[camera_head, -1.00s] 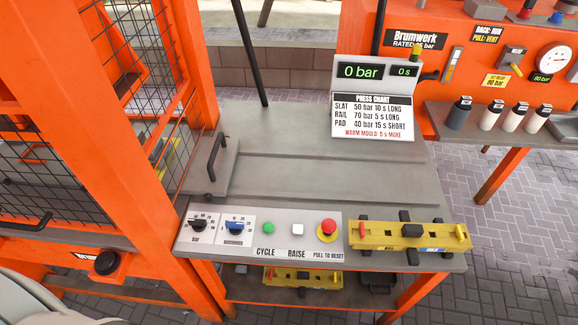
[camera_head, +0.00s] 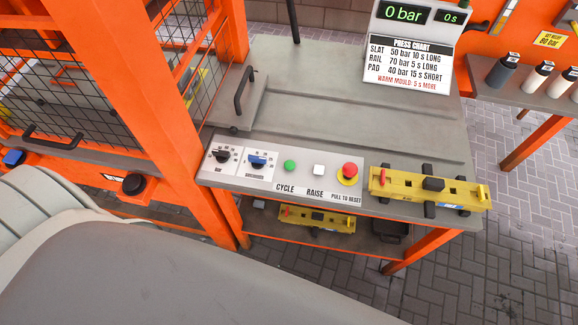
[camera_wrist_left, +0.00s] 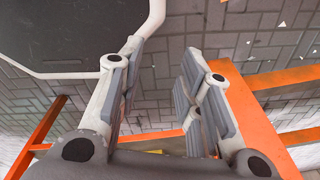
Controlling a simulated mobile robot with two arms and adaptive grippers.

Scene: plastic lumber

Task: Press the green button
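The green button (camera_head: 290,166) is a small round button above the word CYCLE on the white control panel (camera_head: 330,187). It sits between the blue-pointer dial (camera_head: 257,162) and the white RAISE button (camera_head: 319,169). The red PULL TO RESET knob (camera_head: 349,172) is further right. My left gripper (camera_wrist_left: 160,62) shows in the left wrist view with its fingers apart and nothing between them, over paving and orange frame bars. In the head view the grippers do not show; a grey part of my own arm fills the lower left, clear of the button in the picture.
An orange post (camera_head: 190,110) and wire cage stand left of the panel. A yellow tool (camera_head: 425,188) lies on the bench right of it. A second yellow tool (camera_head: 316,219) rests on the shelf below. The display reads 0 bar (camera_head: 403,14). The bench top (camera_head: 345,95) is mostly clear.

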